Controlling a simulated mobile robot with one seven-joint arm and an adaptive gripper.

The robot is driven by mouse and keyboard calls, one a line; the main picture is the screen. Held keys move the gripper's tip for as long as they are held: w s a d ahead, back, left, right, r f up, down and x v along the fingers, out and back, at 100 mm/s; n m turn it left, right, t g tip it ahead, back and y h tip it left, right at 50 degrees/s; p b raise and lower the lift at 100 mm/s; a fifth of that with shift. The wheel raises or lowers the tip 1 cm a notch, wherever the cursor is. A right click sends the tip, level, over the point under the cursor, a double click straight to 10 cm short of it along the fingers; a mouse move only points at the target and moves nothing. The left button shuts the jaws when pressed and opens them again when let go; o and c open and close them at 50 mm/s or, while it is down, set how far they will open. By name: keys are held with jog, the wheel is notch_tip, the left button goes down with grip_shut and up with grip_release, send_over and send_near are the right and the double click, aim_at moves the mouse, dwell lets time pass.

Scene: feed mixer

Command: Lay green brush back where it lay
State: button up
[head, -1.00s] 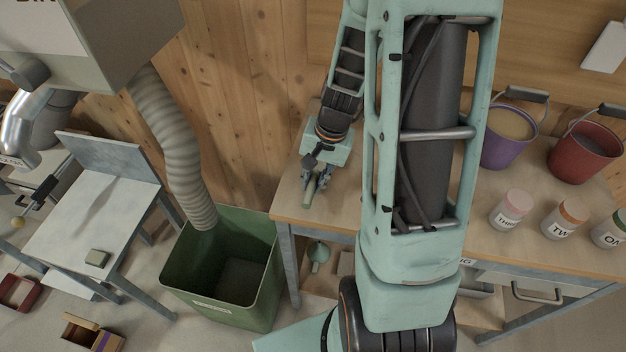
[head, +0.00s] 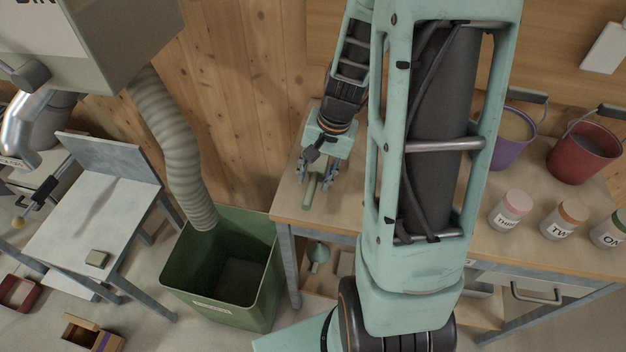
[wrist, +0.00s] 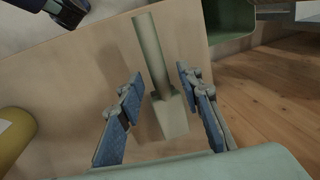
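The green brush (head: 311,190) lies on the left end of the wooden bench (head: 345,212), near its left edge. In the wrist view the brush (wrist: 152,52) shows a long round green handle and a pale block at its near end, resting on the bench top. My gripper (head: 317,183) is open over the brush. In the wrist view my gripper's (wrist: 160,82) two blue-padded fingers stand on either side of it, with gaps showing to both.
A green bin (head: 190,293) stands on the floor left of the bench, under a hanging hose (head: 172,140). Purple (head: 508,150) and red (head: 580,155) buckets and several labelled jars (head: 510,212) stand on the bench at right. Bench top around the brush is clear.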

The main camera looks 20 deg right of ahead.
notch_tip(320, 180, up, 9)
jog(key=s+d, duration=0.1)
jog(key=shift+d+r+p, duration=0.15)
jog(key=shift+d+p, duration=0.1)
jog(key=shift+p, duration=0.05)
jog(key=shift+d, duration=0.1)
